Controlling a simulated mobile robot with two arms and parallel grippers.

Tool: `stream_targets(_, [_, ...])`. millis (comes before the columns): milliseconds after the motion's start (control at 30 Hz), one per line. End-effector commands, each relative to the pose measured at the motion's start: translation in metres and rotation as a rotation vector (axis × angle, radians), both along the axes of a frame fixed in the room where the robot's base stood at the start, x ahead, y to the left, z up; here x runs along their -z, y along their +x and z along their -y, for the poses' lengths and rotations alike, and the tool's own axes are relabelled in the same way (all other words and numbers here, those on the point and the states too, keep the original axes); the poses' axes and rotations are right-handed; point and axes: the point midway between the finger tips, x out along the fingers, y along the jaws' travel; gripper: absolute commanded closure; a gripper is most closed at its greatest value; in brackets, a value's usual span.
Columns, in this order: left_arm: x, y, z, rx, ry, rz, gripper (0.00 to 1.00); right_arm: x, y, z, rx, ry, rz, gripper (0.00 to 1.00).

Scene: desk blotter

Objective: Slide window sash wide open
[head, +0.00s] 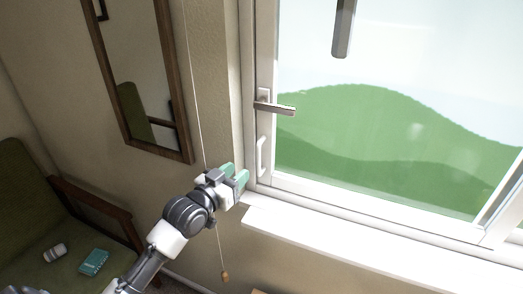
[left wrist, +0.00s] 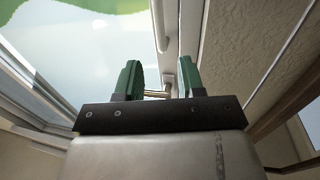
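The window sash (head: 350,198) has a white frame around a large pane, with green hills showing through the glass. On its left side are a metal lever handle (head: 273,106) and a white pull handle (head: 261,157) below it. My left gripper (head: 235,175) is open and empty, just left of and below the pull handle, apart from it. In the left wrist view its two green fingers (left wrist: 160,82) are spread, and a metal lever handle (left wrist: 156,93) shows beyond, between them. My right gripper is not in view.
A white sill (head: 350,245) runs below the window. A wood-framed mirror (head: 180,120) hangs on the wall at left, beside a cord with a wooden pull (head: 225,277). A green armchair (head: 25,190) holds a teal item (head: 94,262). A grey bar (head: 343,28) shows at the top.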

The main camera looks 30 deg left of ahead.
Motion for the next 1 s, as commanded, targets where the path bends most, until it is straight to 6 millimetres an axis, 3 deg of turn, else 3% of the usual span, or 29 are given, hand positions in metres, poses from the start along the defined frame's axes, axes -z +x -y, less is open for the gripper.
stream_targets(200, [-0.002,0.037,0.005,-0.002,-0.003,0.0,0.61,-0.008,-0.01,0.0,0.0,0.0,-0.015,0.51])
stream_targets(500, [0.0,0.087,0.012,-0.001,-0.002,-0.001,0.61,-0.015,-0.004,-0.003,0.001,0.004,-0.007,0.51])
stream_targets(700, [0.001,0.1,0.014,-0.001,0.0,-0.003,0.61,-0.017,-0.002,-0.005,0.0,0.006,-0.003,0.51])
stream_targets(967, [0.002,0.101,0.014,-0.001,0.0,-0.003,0.61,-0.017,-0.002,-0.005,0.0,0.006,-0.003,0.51])
stream_targets(1000, [0.002,0.101,0.014,-0.001,0.0,-0.003,0.66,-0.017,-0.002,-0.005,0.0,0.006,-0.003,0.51])
